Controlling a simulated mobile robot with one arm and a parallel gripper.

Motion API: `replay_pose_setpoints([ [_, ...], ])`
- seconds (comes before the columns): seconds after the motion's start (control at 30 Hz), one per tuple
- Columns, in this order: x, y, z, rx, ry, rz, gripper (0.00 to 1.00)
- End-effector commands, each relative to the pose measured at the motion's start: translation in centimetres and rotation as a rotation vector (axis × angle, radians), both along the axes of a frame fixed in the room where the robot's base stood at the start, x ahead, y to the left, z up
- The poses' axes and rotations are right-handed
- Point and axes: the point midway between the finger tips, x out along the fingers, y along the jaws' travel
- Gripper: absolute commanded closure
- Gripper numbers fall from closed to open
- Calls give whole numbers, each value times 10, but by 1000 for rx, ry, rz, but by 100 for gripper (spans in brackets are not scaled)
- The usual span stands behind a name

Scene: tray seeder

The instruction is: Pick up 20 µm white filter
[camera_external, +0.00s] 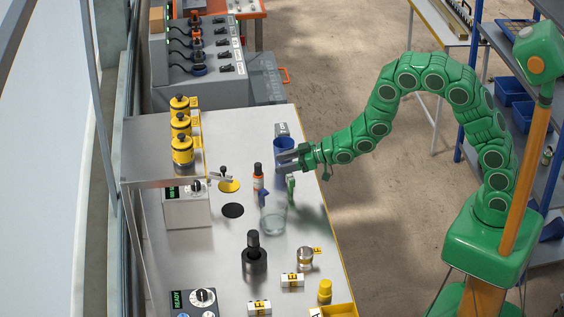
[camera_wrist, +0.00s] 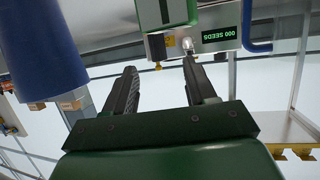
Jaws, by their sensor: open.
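I cannot pick out a filter marked 20 µm white in either view. My gripper (camera_external: 284,158) is open and empty above the right side of the bench, beside a blue cup (camera_external: 283,145). In the wrist view my gripper (camera_wrist: 160,72) shows two dark fingers apart with nothing between them. A large blue cylinder (camera_wrist: 42,50) is at left and a green block (camera_wrist: 166,10) at top.
A box reading 000 SEEDS (camera_wrist: 220,40) appears inverted in the wrist view. Open floor lies right of the bench.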

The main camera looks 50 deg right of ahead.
Motion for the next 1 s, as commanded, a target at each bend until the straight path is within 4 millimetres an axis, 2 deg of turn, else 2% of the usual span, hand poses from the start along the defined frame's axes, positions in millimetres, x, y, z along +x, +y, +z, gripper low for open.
replay_pose_setpoints([
  [0.57, 24, 15, -12, 0, 1, 1, 44],
  [1.0, 57, 34, -28, 1, -1, 1, 44],
])
